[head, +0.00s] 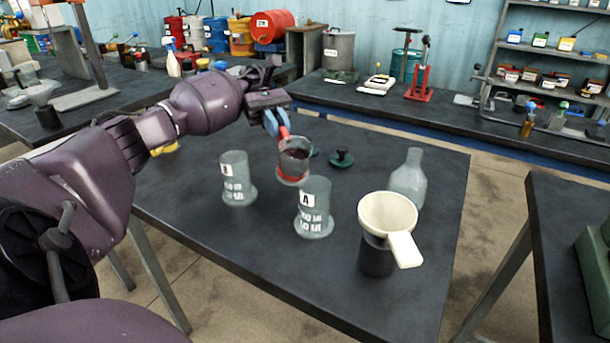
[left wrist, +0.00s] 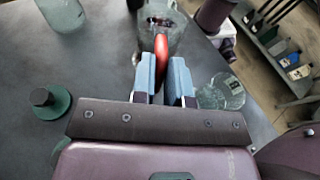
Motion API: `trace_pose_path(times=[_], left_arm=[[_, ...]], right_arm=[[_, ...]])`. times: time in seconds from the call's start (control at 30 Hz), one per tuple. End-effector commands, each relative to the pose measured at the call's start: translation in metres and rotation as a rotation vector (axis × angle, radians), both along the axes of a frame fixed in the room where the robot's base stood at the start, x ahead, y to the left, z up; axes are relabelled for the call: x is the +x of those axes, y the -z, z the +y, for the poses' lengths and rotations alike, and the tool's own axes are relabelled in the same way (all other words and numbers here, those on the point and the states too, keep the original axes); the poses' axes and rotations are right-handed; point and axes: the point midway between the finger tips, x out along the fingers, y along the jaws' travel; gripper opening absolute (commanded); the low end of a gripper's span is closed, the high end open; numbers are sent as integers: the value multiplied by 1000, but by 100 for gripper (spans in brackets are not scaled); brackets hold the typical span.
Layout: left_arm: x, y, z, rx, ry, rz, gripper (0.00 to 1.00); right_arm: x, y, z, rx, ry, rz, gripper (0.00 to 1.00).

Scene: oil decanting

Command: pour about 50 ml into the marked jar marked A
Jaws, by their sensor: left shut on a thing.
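My left gripper (head: 277,124) is shut on the red handle of a clear jug (head: 293,161) with a red base and dark liquid inside. The jug is about upright, behind and slightly left of jar A (head: 314,212); I cannot tell whether it touches the table. Jar A is clear grey, upright, with a white A label and markings. A similar jar B (head: 237,182) stands to its left. In the left wrist view, the fingers (left wrist: 163,82) close around the red handle (left wrist: 160,50), with the jug (left wrist: 162,22) beyond. My right gripper is not in view.
A cream funnel (head: 388,212) sits on a dark container (head: 376,258) right of jar A. A clear bottle (head: 409,178) stands behind it. The table's (head: 270,265) front part is clear.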

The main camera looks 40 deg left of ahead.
Motion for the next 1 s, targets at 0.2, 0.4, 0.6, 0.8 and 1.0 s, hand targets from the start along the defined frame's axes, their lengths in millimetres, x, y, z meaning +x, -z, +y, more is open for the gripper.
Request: trace_pose_path(times=[0.2,0.4,0.6,0.8,1.0], left_arm=[[-5,-16,-6,62,0,-35,0],[-6,-20,-12,101,0,-48,0],[-8,-23,-15,129,-1,-59,0],[-9,-27,-18,152,-1,-68,0],[-9,-27,-21,169,1,-70,0]], right_arm=[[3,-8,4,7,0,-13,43],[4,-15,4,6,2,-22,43],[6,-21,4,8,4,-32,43],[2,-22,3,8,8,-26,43],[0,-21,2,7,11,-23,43]])
